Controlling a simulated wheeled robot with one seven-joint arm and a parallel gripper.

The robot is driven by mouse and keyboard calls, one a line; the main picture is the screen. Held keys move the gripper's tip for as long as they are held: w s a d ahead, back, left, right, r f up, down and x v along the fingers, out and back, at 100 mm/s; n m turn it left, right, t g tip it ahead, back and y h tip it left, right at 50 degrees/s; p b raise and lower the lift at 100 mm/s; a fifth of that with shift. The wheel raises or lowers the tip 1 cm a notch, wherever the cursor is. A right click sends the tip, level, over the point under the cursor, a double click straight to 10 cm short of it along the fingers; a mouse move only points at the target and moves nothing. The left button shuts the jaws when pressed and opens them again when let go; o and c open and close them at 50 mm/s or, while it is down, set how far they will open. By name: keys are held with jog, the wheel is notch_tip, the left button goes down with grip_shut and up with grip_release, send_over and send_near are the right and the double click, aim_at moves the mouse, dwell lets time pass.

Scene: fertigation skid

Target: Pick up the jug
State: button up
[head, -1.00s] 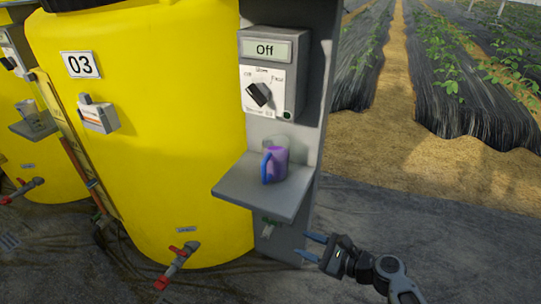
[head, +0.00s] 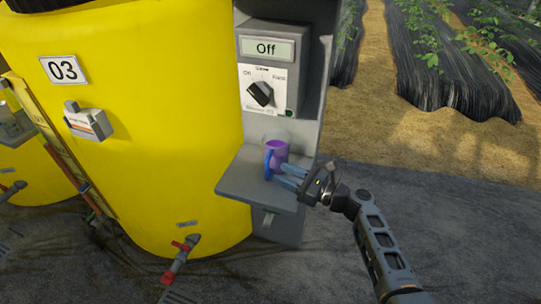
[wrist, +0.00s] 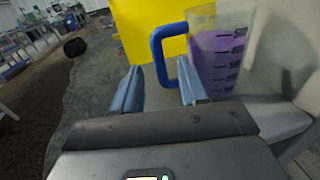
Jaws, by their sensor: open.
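The jug (head: 277,151) is a clear measuring jug with purple liquid and a blue handle. It stands upright on the grey shelf (head: 245,188) below the control box. In the wrist view the jug (wrist: 218,55) is at the upper right, with its blue handle (wrist: 156,48) on its left side. My gripper (head: 283,176) is open at the shelf's right side, its blue fingers pointing toward the jug. In the wrist view the fingers (wrist: 160,90) are spread below the handle in the picture, the right one close to it. I cannot tell whether they touch.
A grey control box (head: 270,70) reading "Off" with a black knob is above the shelf. A large yellow tank (head: 150,140) marked 03 stands left, with a red-handled valve (head: 184,246) low on it. Open ground (head: 440,220) lies to the right.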

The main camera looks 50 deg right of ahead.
aim_at(267, 169)
jog(key=w, duration=0.4)
jog(key=w+a, duration=0.1)
jog(key=w, duration=0.1)
jog(key=shift+w+a+f, duration=0.1)
jog(key=shift+w+f, duration=0.05)
jog(key=shift+f, duration=0.1)
jog(key=shift+c, duration=0.4)
grip_shut()
jog(key=shift+r+p, duration=0.1)
jog(key=shift+p, duration=0.2)
dwell(0.5)
